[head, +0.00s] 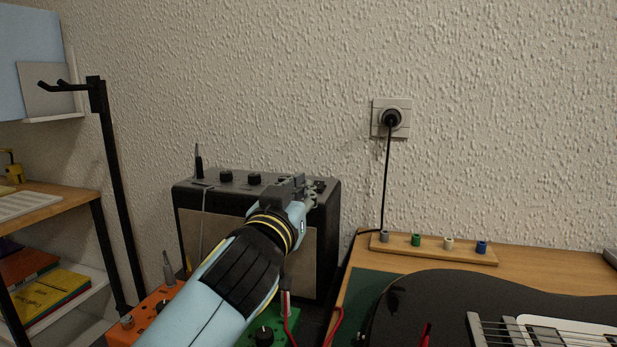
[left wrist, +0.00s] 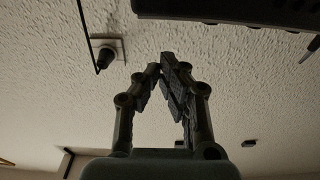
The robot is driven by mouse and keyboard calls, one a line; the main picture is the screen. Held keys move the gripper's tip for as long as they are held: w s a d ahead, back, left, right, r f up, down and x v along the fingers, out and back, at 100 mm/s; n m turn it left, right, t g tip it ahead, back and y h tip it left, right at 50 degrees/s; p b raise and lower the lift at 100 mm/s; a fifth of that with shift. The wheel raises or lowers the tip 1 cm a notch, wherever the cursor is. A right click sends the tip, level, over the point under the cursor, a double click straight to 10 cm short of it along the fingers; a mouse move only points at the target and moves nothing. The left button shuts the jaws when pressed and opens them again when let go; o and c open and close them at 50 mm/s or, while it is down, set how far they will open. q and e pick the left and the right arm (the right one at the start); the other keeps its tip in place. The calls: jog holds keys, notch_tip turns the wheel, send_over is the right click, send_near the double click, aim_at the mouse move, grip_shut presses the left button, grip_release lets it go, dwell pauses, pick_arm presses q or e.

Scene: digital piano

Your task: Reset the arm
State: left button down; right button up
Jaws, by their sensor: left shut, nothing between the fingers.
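My left arm reaches in from the bottom of the head view, and my left gripper (head: 315,192) is in front of the upper right part of a black amplifier (head: 190,225). In the left wrist view the fingers of my left gripper (left wrist: 160,72) come together at the tips, shut with nothing between them. The textured wall fills the background there, and a dark edge (left wrist: 225,12) lies at the top. My right gripper is in neither view.
A black plug sits in a wall socket (head: 377,119), its cable hanging to the wooden desk (head: 560,262). A wooden strip (head: 465,252) with coloured pegs and a black guitar (head: 450,300) are on the right. Orange (head: 122,335) and green (head: 264,338) pedals lie below my arm. A black stand (head: 115,170) rises left.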

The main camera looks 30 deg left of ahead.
pick_arm(q)
jog(key=shift+s+d+f, duration=0.15)
jog(key=shift+s+f, duration=0.1)
jog(key=shift+s, duration=0.4)
jog(key=shift+f, duration=0.1)
